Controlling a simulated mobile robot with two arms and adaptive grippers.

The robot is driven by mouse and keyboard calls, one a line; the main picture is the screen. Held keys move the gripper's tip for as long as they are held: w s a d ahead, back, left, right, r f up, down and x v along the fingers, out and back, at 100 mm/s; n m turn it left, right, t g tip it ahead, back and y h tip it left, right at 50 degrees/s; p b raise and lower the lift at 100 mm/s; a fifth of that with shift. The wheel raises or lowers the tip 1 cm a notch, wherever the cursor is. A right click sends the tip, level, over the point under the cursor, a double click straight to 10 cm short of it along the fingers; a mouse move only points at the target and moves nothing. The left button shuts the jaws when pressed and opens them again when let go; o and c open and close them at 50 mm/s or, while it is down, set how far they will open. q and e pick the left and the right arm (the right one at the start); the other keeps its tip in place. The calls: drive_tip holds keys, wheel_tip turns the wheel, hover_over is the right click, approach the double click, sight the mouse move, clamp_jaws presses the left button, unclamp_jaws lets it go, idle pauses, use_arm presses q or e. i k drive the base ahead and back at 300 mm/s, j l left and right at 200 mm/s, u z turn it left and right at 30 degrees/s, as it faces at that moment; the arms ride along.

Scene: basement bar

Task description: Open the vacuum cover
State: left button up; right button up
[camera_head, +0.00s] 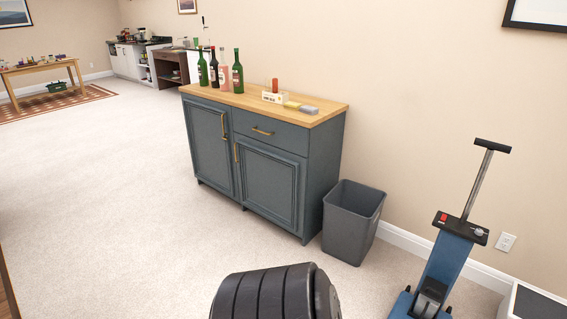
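A blue upright vacuum (447,262) stands on the carpet at the lower right, near the wall. It has a metal pole with a black T-shaped handle (492,146) leaning up and to the right. A black top panel (460,229) carries a red switch and a grey knob. A dark part sits low on its front. The bottom of the vacuum is cut off by the picture edge. I cannot tell which part is the cover or whether it is open. Neither of my grippers is in view.
A grey bin (352,222) stands left of the vacuum, beside a dark blue-grey cabinet (270,180) with bottles (237,72) on its wooden top. A dark-topped box (536,304) is at the lower right corner. Open carpet (110,210) lies to the left.

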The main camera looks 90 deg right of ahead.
sight(435, 287)
drive_tip(key=z, duration=4.1)
drive_tip(key=i+j, duration=0.1)
drive_tip(key=i, duration=0.35)
